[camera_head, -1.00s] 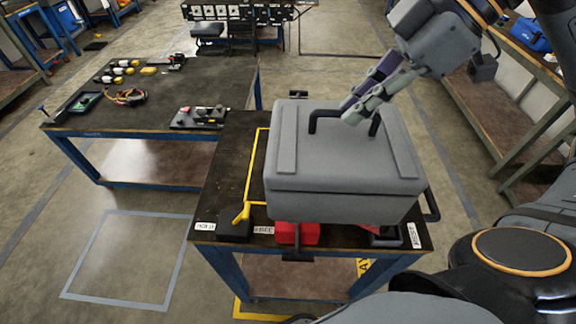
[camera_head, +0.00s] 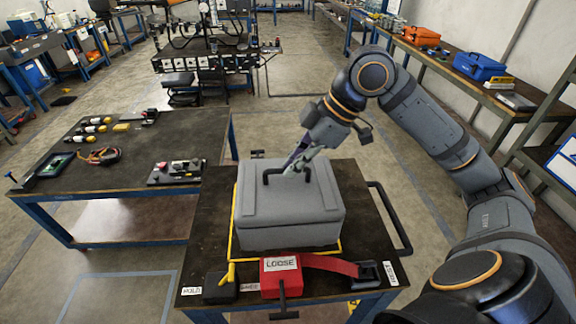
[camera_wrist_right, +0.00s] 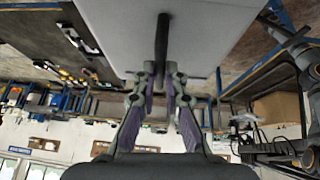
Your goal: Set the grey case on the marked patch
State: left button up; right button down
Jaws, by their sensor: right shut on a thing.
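The grey case (camera_head: 288,213) is upright on the dark workbench top (camera_head: 365,235), over the patch marked by a yellow outline (camera_head: 231,240). Yellow line shows along its left, front and right sides; the back of the patch is hidden. The case looks down on the bench, though its underside cannot be seen. My right gripper (camera_head: 300,168) is shut on the black handle (camera_head: 272,174) on the lid. In the right wrist view the handle (camera_wrist_right: 162,40) runs between the fingers (camera_wrist_right: 157,90). My left gripper is not in view.
A red block labelled LOOSE (camera_head: 282,277) with a red strap (camera_head: 330,264) and a black block with a yellow lever (camera_head: 221,287) lie along the bench's front edge. A black rail (camera_head: 388,220) stands at the right. Another bench (camera_head: 130,205) with tools is at the left.

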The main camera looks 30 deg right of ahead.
jog(key=w+f, duration=0.1)
jog(key=f, duration=0.1)
jog(key=w+f, duration=0.1)
jog(key=w, duration=0.1)
jog(key=shift+d+f+p, duration=0.2)
jog(key=shift+f+p, duration=0.15)
jog(key=shift+p, duration=0.05)
jog(key=shift+w+f, duration=0.15)
jog(key=shift+f, duration=1.55)
jog(key=c, duration=1.4)
grip_release()
jog(key=shift+f, duration=0.1)
